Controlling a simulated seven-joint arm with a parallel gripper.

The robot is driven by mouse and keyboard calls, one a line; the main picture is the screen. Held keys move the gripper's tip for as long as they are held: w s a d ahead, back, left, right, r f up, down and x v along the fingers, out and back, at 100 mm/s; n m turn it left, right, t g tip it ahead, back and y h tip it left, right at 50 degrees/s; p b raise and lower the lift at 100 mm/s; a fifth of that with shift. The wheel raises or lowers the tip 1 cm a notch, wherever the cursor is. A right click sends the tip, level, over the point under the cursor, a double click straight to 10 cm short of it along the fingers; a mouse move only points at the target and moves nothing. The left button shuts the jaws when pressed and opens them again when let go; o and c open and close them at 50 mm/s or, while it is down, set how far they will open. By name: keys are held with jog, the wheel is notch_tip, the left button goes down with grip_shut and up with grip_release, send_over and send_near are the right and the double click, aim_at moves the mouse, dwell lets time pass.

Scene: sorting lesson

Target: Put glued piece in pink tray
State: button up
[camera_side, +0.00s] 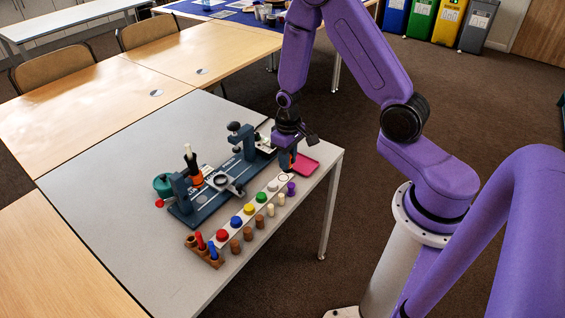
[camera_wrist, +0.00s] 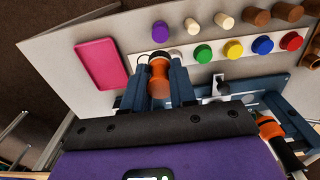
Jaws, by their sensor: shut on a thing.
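My gripper (camera_side: 287,160) is low over the grey table in the side view, beside the pink tray (camera_side: 304,165). In the wrist view its two dark blue fingers (camera_wrist: 159,80) are closed on an orange-brown piece (camera_wrist: 160,78) with a darker end. The fingers partly hide the piece, and its glue joint cannot be made out. The pink tray also shows in the wrist view (camera_wrist: 101,63), left of the fingers and apart from them. The tray looks empty. In the side view the fingers hide most of the held piece.
A white strip (camera_side: 235,225) with coloured discs lies near the table's front edge. Several pegs and brown cylinders stand beside it. A dark blue fixture (camera_side: 210,195) with clamps stands left of my gripper. The purple piece (camera_side: 291,188) stands close to the tray.

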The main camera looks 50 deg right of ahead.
jog(key=shift+d, duration=6.15)
jog(key=shift+d+f, duration=0.1)
jog(key=shift+f, duration=3.75)
jog(key=shift+f, duration=0.3)
jog(key=o, duration=1.2)
jog(key=shift+o, duration=0.2)
notch_tip(320, 180, up, 7)
